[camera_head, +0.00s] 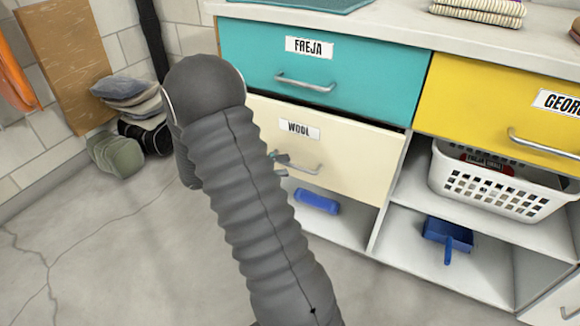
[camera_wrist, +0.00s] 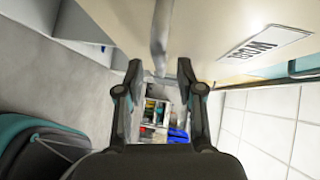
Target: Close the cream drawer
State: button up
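The cream drawer (camera_head: 345,160) carries a WOOL label and sits under the teal FREJA drawer. A dark gap shows along its top edge, and its front seems to stand slightly out. My gripper (camera_head: 281,164) is mostly hidden behind my arm, with a fingertip showing at the left end of the drawer's metal handle (camera_head: 308,169). In the wrist view my gripper (camera_wrist: 161,78) has its two fingers apart, with the handle bar (camera_wrist: 160,35) running between them near the tips. The cream front (camera_wrist: 210,30) fills the top of that view. I cannot tell whether the fingers touch the handle.
The teal drawer (camera_head: 340,68) above and the yellow drawer (camera_head: 480,103) at right look shut. A white basket (camera_head: 500,190) and a blue dustpan (camera_head: 447,235) sit on open shelves. Folded cushions (camera_head: 130,100) lie by the left wall. The floor (camera_head: 110,250) in front is clear.

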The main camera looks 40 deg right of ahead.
jog(key=shift+x, duration=1.5)
grip_shut()
